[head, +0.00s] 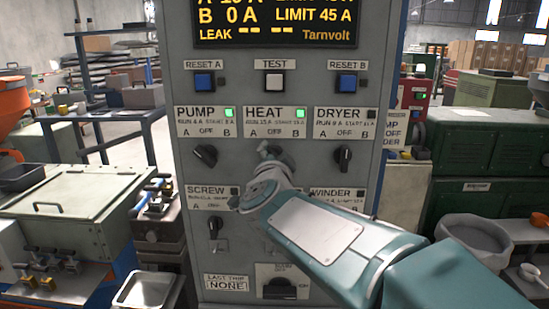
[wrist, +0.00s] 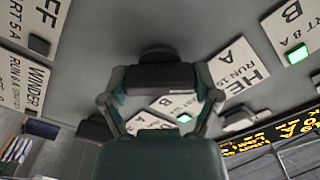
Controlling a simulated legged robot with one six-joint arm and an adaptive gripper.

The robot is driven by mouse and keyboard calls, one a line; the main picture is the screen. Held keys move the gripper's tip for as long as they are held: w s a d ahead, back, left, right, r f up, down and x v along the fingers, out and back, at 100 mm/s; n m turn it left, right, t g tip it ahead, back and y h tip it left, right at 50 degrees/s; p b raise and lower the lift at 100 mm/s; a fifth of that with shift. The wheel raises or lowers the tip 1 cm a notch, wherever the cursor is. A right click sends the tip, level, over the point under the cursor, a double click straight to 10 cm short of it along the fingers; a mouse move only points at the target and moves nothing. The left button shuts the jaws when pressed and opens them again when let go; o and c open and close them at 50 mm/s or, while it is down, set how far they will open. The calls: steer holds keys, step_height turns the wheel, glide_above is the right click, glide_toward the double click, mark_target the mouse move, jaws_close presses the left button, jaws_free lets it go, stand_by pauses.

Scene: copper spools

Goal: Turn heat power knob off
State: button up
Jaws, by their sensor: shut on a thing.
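The grey control panel (head: 245,85) faces me. Its HEAT label (head: 275,122) reads A, OFF, B and its green lamp (head: 300,113) is lit. The dark heat knob (head: 289,158) is below the label, mostly hidden by my gripper (head: 266,153). In the wrist view, the two fingers of my gripper (wrist: 160,98) are shut on the black heat knob (wrist: 158,74), one on each side. Part of the HEAT label (wrist: 165,108) shows between them. Its pointing direction is hard to tell.
The pump knob (head: 205,156) is left of my gripper and the dryer knob (head: 343,158) is right. Pump's lamp (head: 229,113) is lit; dryer's is dark. The screw knob (head: 215,226) is below left. A display (head: 278,22) tops the panel. Machines stand on both sides.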

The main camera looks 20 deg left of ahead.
steer(key=shift+m, duration=0.3)
steer(key=m, duration=0.4)
steer(key=shift+f, duration=0.15)
steer(key=shift+f+m, duration=0.15)
steer(key=shift+m, duration=1.75)
steer(key=o, duration=1)
steer(key=shift+w, duration=0.1)
steer(key=shift+c, duration=0.2)
steer(key=shift+d, duration=0.1)
